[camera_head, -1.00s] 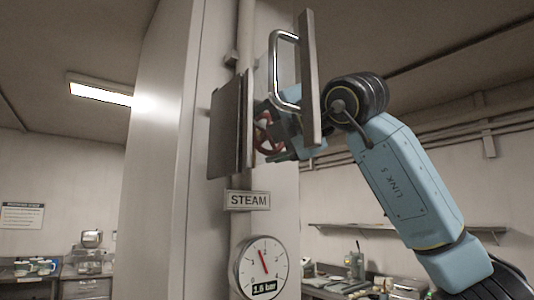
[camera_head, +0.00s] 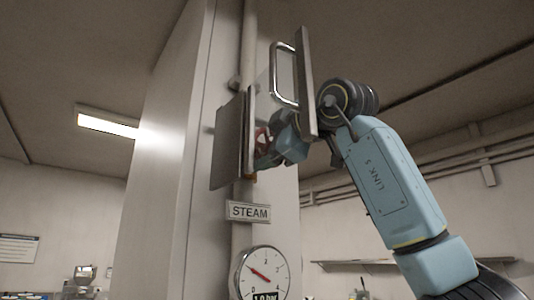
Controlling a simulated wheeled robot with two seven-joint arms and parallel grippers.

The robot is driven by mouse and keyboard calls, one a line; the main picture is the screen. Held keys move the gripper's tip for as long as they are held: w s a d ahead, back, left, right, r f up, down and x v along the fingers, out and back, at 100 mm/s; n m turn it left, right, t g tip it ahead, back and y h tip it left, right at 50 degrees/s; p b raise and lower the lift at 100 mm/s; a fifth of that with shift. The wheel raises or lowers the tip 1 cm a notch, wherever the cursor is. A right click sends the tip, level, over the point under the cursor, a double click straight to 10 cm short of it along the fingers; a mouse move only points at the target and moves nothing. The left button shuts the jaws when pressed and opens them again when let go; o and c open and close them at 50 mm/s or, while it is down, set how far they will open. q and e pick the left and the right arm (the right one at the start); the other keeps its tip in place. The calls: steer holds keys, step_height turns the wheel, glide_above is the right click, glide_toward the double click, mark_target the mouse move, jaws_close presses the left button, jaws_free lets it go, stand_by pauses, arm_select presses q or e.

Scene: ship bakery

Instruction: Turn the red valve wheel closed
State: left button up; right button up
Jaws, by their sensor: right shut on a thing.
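The red valve wheel (camera_head: 262,138) shows only in part, between a grey plate on its left and an open panel with a handle on its right. My right gripper (camera_head: 272,152) is at the wheel, shut on it; its fingertips are mostly hidden. My right arm comes in from the lower right. The round pressure gauge (camera_head: 260,274) below reads about 1.0 bar, with its needle pointing to the upper left. My left gripper is not in view.
A grey plate (camera_head: 227,142) stands left of the wheel. A panel with a metal handle (camera_head: 307,85) stands close to my right wrist. A STEAM sign (camera_head: 248,212) hangs above the gauge. A wall shelf (camera_head: 400,262) is at the right.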

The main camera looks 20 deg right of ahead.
steer(key=shift+m+b, duration=0.45)
steer(key=shift+m, duration=0.85)
steer(key=o, duration=1)
steer(key=shift+d, duration=0.1)
steer(key=shift+c, duration=0.2)
steer(key=b+v, duration=0.4)
steer(key=v, duration=0.9)
steer(key=shift+s, duration=0.2)
